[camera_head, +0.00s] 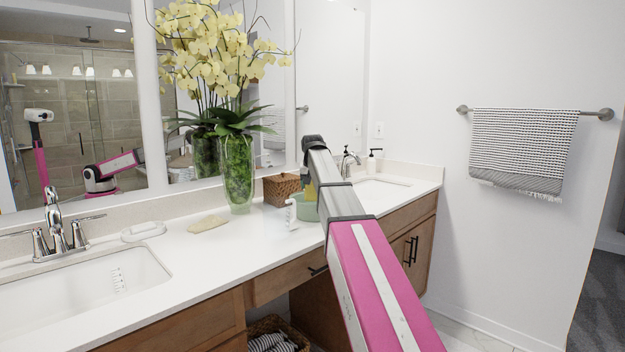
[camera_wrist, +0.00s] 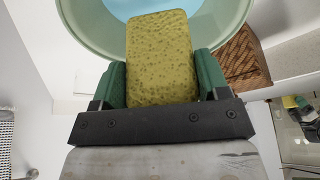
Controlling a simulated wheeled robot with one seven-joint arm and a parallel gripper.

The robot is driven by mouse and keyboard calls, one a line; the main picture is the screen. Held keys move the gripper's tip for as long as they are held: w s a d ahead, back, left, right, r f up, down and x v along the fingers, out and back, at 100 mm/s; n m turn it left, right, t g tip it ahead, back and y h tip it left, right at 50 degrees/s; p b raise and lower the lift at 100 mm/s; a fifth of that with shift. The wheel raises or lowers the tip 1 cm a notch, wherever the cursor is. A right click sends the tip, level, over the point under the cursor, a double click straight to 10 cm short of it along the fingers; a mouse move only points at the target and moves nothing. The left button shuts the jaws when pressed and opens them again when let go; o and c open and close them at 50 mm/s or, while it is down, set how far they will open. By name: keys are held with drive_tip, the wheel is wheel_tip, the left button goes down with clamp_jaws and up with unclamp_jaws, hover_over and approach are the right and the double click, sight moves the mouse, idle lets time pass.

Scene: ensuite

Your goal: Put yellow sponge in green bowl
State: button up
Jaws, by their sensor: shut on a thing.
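The yellow sponge (camera_wrist: 158,62) is held between the two green fingers of my gripper (camera_wrist: 160,84) in the wrist view. The gripper is shut on it. The green bowl (camera_wrist: 84,32) lies beyond the gripper, and the sponge's far end overlaps the bowl's opening in that view. I cannot tell the gap between sponge and bowl. In the head view, the bowl (camera_head: 306,208) stands on the counter, partly hidden by my arm. A small part of the sponge (camera_head: 310,190) shows beside the arm, above the bowl.
A woven box (camera_head: 281,189) stands close to the bowl; it also shows in the wrist view (camera_wrist: 245,62). A white bottle (camera_head: 291,214) stands in front. A glass vase of yellow orchids (camera_head: 238,175) is to the left. The counter (camera_head: 215,255) is clear in front.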

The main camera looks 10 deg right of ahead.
drive_tip(key=shift+f, duration=0.25)
drive_tip(key=o, duration=1)
drive_tip(key=shift+r, duration=3.55)
